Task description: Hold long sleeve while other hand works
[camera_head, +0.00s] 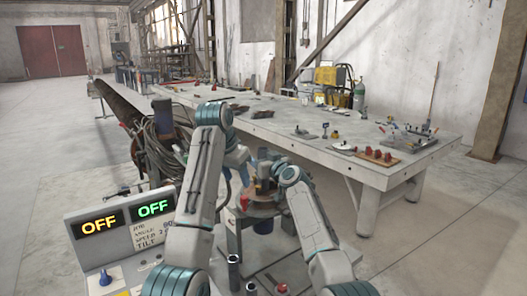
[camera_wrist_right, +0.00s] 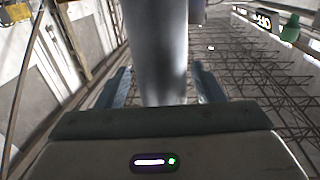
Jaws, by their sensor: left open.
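A thick grey cylinder, which looks like the long sleeve (camera_wrist_right: 162,40), stands between the two fingers of my right gripper (camera_wrist_right: 160,70) in the right wrist view. In the head view my right gripper (camera_head: 266,170) is at the small work stand, partly hidden by my arms, and I cannot make out the sleeve there. My left gripper (camera_head: 244,190) is lower, also near the stand, open, and mostly hidden behind my left arm.
A control box (camera_head: 95,235) with two OFF displays stands at the lower left. Short dark cylinders (camera_head: 233,272) stand in front of the work stand. A long grey table (camera_head: 300,125) with tools lies behind. Coiled cables (camera_head: 160,140) hang left of my arms. Floor at right is clear.

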